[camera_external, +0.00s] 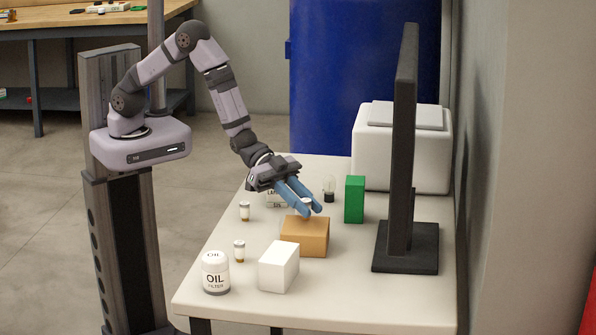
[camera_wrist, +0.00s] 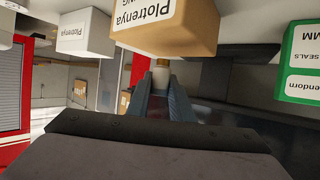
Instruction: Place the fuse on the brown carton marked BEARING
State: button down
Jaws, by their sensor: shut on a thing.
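The brown carton (camera_external: 305,241) stands on the table in the outside view. In the wrist view the brown carton (camera_wrist: 165,30) shows at the top, its lettering upside down and partly cut off, ending in "NG". My gripper (camera_external: 307,208) points down at the carton's top, its blue fingers shut on a fuse (camera_wrist: 160,76). The fuse is small, white with a brass-coloured part, and sits between the fingertips in the wrist view. In the outside view the fingers mostly hide it. I cannot tell whether the fuse touches the carton's top.
A white box (camera_external: 278,267), an oil filter (camera_external: 215,273) and two more fuses (camera_external: 244,210) (camera_external: 239,250) stand left of and in front of the carton. A bulb (camera_external: 329,189), a green box (camera_external: 354,200) and a dark monitor (camera_external: 404,150) stand to the right. The table's front right is clear.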

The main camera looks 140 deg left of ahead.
jog(key=shift+f, duration=0.65)
jog(key=shift+f, duration=0.1)
jog(key=shift+f, duration=0.15)
jog(key=c, duration=1.6)
grip_release()
jog(key=shift+r, duration=0.2)
jog(key=shift+s+r, duration=0.1)
jog(key=b+v, duration=0.1)
jog(key=v, duration=1)
jog(key=shift+s+d+r, duration=0.15)
jog(key=shift+s, duration=0.2)
